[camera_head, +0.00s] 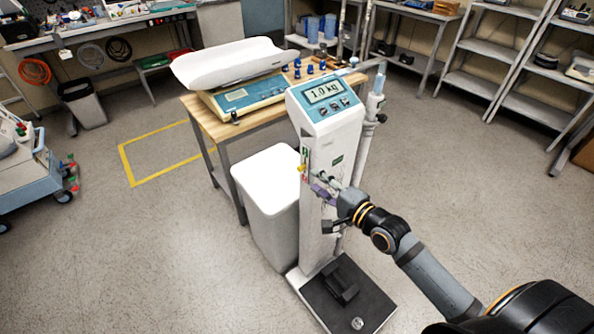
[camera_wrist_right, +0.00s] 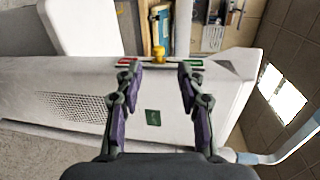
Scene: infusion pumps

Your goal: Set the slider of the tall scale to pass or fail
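The tall scale (camera_head: 328,150) is a white column with a blue-framed display (camera_head: 324,92) reading "1.0 kg". Its small yellow slider knob (camera_head: 302,169) sits on the column's left edge. In the right wrist view the yellow slider knob (camera_wrist_right: 157,53) lies between a red label (camera_wrist_right: 127,61) on the left and a green label (camera_wrist_right: 191,62) on the right, about midway. My right gripper (camera_head: 321,184) is in front of the column. Its purple-padded fingers (camera_wrist_right: 161,78) are open and empty, one on each side of the knob's line, apart from it. My left gripper is not in view.
A black weight (camera_head: 342,281) rests on the scale's dark floor platform (camera_head: 374,306). A white bin (camera_head: 266,184) stands close left of the column. Behind it a wooden table (camera_head: 215,125) carries a baby scale (camera_head: 245,95). Floor is clear at right.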

